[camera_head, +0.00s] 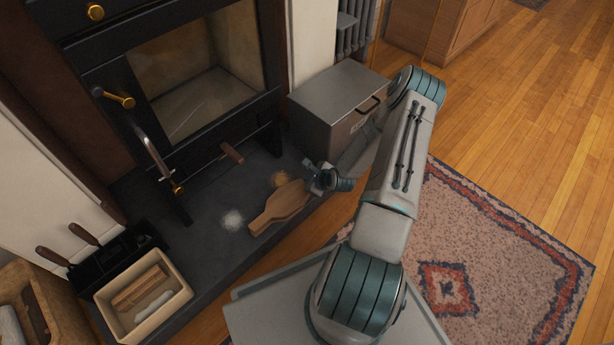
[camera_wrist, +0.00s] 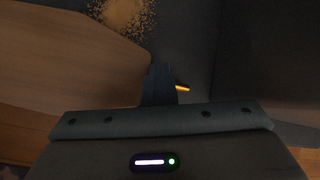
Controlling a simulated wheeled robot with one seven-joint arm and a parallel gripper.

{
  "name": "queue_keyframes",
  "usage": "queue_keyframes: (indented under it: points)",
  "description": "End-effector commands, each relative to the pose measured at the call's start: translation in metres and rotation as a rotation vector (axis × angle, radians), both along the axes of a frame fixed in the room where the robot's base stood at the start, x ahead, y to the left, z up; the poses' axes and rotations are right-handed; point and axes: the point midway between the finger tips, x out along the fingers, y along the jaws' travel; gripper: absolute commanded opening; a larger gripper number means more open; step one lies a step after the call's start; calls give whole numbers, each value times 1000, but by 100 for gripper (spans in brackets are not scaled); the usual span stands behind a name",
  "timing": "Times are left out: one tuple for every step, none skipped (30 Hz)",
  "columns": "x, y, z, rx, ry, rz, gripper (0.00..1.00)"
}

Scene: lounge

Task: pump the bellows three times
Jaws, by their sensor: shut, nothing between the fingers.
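The wooden bellows (camera_head: 283,206) lie on the dark hearth slab, flat side up, the narrow end toward the lower left. My gripper (camera_head: 318,178) is at their wider right end, low over the slab. In the wrist view the bellows (camera_wrist: 60,65) fill the left side, and my shut gripper (camera_wrist: 160,84) points down just right of their edge, with nothing between the fingers. I cannot tell whether the fingers touch the wood. A small yellow piece (camera_wrist: 182,88) shows beside the fingertips.
A tan pile (camera_head: 279,179) and a white pile (camera_head: 232,220) lie on the hearth slab (camera_head: 205,262). The black stove (camera_head: 195,75) stands behind. A cream tray (camera_head: 140,318) with wooden sticks is at lower left.

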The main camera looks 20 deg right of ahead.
Motion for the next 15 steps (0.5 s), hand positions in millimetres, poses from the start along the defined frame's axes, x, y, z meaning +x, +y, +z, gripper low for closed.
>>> queue_keyframes:
  points:
    - [-3, 0, 4, 2, 5, -1, 0]
    - [-3, -1, 6, 1, 3, -3, 0]
    - [-3, -1, 8, 0, 1, -3, 0]
    - [-2, -1, 9, 0, -1, -4, 0]
    - [-2, -2, 10, 0, -2, -5, 0]
    - [-2, -2, 11, 0, -3, -5, 0]
    - [-1, -2, 11, -1, -4, -5, 0]
    - [-1, -2, 11, -2, -5, -5, 0]
    - [-1, -2, 11, -2, -6, -6, 0]
    - [0, -2, 11, -2, -6, -6, 0]
    - [0, -2, 11, -2, -8, -5, 0]
    - [0, -2, 11, -2, -8, -5, 0]
    - [0, -2, 12, -2, -8, -5, 0]
    - [1, -2, 12, -3, -9, -5, 0]
    - [1, -2, 14, -3, -9, -5, 0]
